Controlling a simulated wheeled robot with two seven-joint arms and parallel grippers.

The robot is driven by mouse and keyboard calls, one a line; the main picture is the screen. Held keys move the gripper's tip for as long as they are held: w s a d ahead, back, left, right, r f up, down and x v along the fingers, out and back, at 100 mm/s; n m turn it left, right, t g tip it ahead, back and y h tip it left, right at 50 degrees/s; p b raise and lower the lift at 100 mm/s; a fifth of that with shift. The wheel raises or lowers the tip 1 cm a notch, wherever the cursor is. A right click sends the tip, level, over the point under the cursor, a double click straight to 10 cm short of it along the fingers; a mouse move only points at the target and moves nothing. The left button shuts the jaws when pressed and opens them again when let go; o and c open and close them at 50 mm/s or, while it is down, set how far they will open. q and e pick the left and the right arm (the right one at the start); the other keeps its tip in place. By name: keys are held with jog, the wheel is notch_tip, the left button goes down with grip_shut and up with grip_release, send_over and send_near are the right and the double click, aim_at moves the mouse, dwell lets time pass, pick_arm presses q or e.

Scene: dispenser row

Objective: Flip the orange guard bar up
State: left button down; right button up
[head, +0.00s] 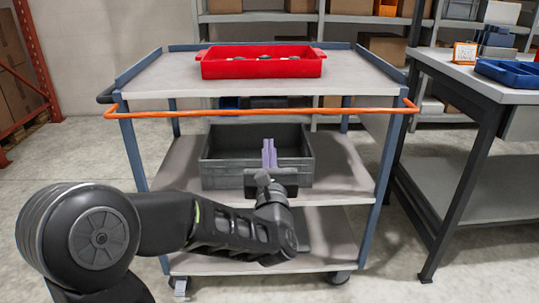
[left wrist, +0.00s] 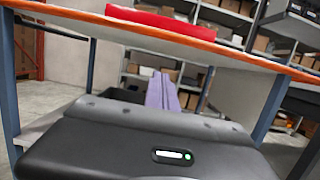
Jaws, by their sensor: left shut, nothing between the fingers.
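The orange guard bar (head: 262,112) runs across the front of a grey cart, just below the top shelf's front edge. In the left wrist view the bar (left wrist: 170,34) crosses the upper part of the picture at a slant. My left gripper (head: 269,153) is in front of the cart, below the middle of the bar, with its purple fingers pointing up. The fingers are shut and empty, and they appear apart from the bar. The fingers also show in the left wrist view (left wrist: 162,92). My right gripper is in neither view.
A red tray (head: 262,69) with small items stands on the cart's top shelf (head: 160,78). A dark grey bin (head: 222,174) sits on the middle shelf, behind my left gripper. A workbench (head: 470,70) with blue trays stands at the right. Storage shelves stand behind.

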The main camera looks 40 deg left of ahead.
pick_arm(q)
jog(key=w+a+r, duration=0.2)
jog(key=w+r, duration=0.1)
jog(key=r, duration=0.2)
jog(key=shift+a, duration=0.15)
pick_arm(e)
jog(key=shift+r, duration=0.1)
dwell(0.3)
